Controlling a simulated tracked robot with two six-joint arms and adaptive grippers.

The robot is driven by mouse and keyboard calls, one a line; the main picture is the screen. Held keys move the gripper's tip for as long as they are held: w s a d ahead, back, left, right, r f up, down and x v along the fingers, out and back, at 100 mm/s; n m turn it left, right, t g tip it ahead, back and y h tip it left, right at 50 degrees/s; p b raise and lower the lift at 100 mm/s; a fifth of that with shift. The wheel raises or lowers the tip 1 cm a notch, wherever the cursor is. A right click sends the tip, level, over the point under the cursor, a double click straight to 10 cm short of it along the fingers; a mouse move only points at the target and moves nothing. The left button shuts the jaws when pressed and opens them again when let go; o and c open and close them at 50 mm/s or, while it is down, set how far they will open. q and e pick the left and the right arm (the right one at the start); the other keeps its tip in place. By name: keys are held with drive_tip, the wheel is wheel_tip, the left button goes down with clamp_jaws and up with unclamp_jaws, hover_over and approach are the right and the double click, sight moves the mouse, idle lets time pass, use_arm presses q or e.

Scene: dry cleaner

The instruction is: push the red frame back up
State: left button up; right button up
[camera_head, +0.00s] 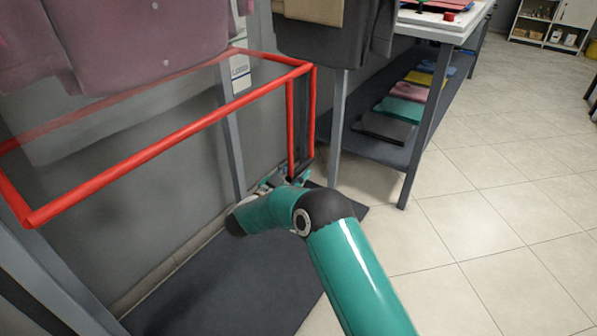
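The red frame (150,148) is made of red tubes and fills the left half of the view. Its long front bar runs from the lower left to a corner at the upper right, and two red posts (311,115) hang down from that right end. My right arm, teal with black joints, reaches in from the bottom right. My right gripper (276,181) is small and partly hidden behind its own wrist, close to the lower end of the posts. I cannot tell whether it touches them or whether its fingers are open. My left gripper is out of view.
A pink garment (130,45) and dark garments (330,35) hang above the frame. Grey metal posts stand behind it. A dark mat (240,285) lies below. A table (440,28) with folded cloths (408,92) on its lower shelf stands beyond. Tiled floor (500,220) is clear at right.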

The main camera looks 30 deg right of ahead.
drive_tip(key=shift+r, duration=0.1)
clamp_jaws()
